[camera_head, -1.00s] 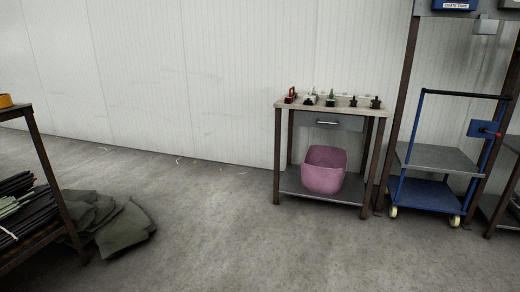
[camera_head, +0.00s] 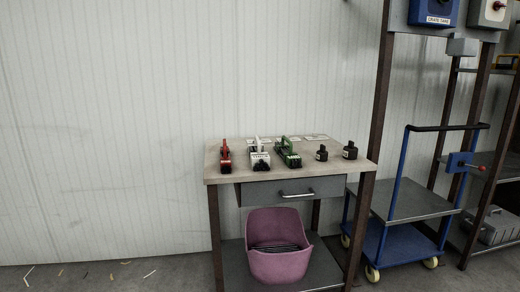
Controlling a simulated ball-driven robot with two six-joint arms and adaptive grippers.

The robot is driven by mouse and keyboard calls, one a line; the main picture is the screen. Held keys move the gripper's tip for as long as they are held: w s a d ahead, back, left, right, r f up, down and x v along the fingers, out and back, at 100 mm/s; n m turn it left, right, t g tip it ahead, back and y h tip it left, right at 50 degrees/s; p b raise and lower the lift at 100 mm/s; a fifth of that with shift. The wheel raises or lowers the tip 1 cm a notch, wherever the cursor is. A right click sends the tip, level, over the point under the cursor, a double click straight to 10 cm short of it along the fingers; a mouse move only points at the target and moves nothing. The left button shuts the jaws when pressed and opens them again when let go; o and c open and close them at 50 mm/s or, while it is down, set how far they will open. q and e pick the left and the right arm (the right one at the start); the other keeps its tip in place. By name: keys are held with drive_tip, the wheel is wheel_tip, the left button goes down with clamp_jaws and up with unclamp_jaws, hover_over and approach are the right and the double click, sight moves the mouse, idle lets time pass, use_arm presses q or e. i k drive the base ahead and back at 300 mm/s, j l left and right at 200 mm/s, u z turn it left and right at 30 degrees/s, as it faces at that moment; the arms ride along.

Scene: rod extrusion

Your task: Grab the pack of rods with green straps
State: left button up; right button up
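No pack of rods with green straps can be made out in the current head view. Some dark, thin items (camera_head: 275,248) lie inside the pink bin (camera_head: 279,268) under the small table; they are too small to tell what they are. A green tool (camera_head: 288,152) stands on the tabletop, between a white-and-black tool (camera_head: 259,155) and two small black items. Neither of my grippers is in view.
The small table (camera_head: 225,174) with a grey drawer (camera_head: 290,191) stands against the white wall. A red tool (camera_head: 225,154) is on its left end. A blue cart (camera_head: 400,245) and shelving (camera_head: 490,180) stand to the right.

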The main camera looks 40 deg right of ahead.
sight(291, 160)
drive_tip(key=i+z, duration=0.2)
drive_tip(key=i, duration=0.2)
drive_tip(key=i+j+z, duration=0.2)
drive_tip(key=i, duration=0.2)
drive_tip(key=i+j+z, duration=0.2)
drive_tip(key=i, duration=0.2)
drive_tip(key=l, duration=0.1)
